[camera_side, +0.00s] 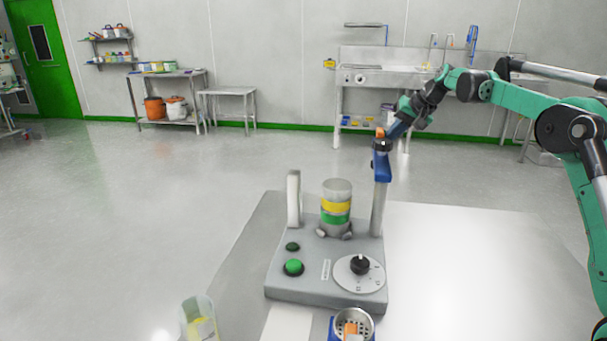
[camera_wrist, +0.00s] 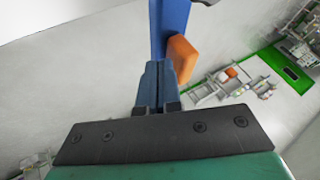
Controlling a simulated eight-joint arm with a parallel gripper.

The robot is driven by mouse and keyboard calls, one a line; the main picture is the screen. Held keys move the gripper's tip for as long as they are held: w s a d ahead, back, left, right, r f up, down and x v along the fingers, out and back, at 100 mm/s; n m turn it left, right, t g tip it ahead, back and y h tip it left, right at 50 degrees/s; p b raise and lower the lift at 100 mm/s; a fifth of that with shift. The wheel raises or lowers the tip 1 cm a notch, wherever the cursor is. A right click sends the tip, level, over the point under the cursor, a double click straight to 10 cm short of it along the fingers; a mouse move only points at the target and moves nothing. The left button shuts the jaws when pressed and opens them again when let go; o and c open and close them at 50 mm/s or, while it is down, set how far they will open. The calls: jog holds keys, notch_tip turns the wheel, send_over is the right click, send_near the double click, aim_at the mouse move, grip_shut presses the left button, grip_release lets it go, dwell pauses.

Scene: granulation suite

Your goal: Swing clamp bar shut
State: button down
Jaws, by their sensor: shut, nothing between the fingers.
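The blue clamp bar (camera_side: 381,168) is at the top of the right post (camera_side: 378,212) of a grey machine. It does not span across to the shorter left post (camera_side: 294,200). Its orange grip (camera_side: 380,132) shows at the top; the wrist view shows the bar (camera_wrist: 170,28) and the grip (camera_wrist: 182,58) close up. A clear cylinder with yellow and green bands (camera_side: 336,207) stands between the posts. My gripper (camera_side: 393,131) is shut and empty, right beside the orange grip. In the wrist view its fingertips (camera_wrist: 158,66) are at the grip's left; I cannot tell whether they touch.
The grey base (camera_side: 322,285) carries a black dial (camera_side: 360,265) and a green button (camera_side: 293,267). A clear beaker with yellow contents (camera_side: 199,318) and a perforated metal cup (camera_side: 352,325) stand in front. The bench to the right is clear. A sink unit (camera_side: 375,78) is far behind.

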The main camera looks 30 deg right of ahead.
jog(key=shift+w, duration=0.1)
jog(key=shift+w+a+n+y, duration=0.4)
jog(key=shift+w+a+n, duration=0.1)
jog(key=shift+w+n, duration=0.2)
jog(key=w+a+n+g+y, duration=0.1)
jog(key=a+n, duration=0.3)
jog(key=a, duration=0.6)
jog(key=w+a+n+g+y, duration=0.1)
jog(key=a+n+y, duration=0.2)
jog(key=a, duration=0.7)
jog(key=shift+w+n+g, duration=0.35)
jog(key=shift+n+g, duration=0.05)
